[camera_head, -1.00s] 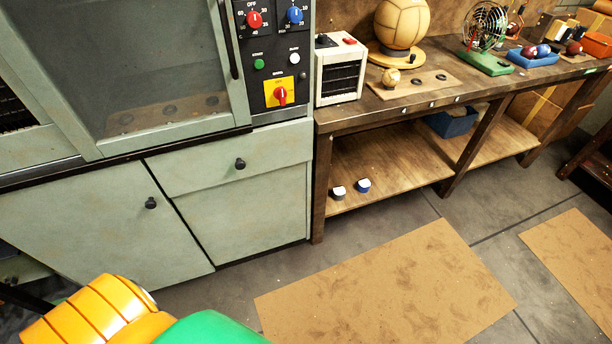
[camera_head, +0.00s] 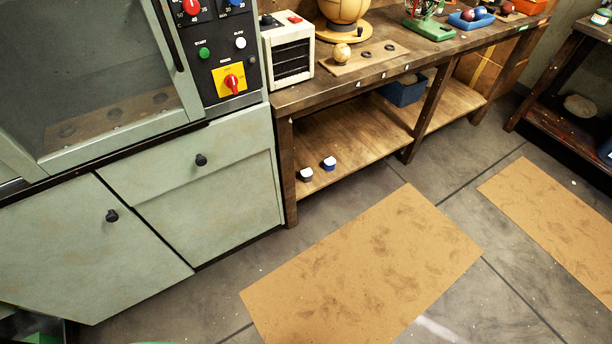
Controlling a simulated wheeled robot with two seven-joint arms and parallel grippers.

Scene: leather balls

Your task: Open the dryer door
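The dryer is a pale green cabinet at the left, with a framed glass door (camera_head: 92,92) that looks shut. A long black vertical handle (camera_head: 168,36) runs along the door's right side. Through the glass a shelf with several round dark holes shows. The control panel (camera_head: 216,72) beside the door carries red and blue knobs, green and white buttons, and a red switch on a yellow plate. Neither gripper shows in the head view. Only a sliver of green shows at the bottom edge.
Below the door are a drawer (camera_head: 195,162) and a cupboard door (camera_head: 85,245) with black knobs. A wooden workbench (camera_head: 330,92) stands to the right, holding a small heater-like box (camera_head: 289,52) and a ball (camera_head: 342,51). Brown mats (camera_head: 360,265) lie on the open floor.

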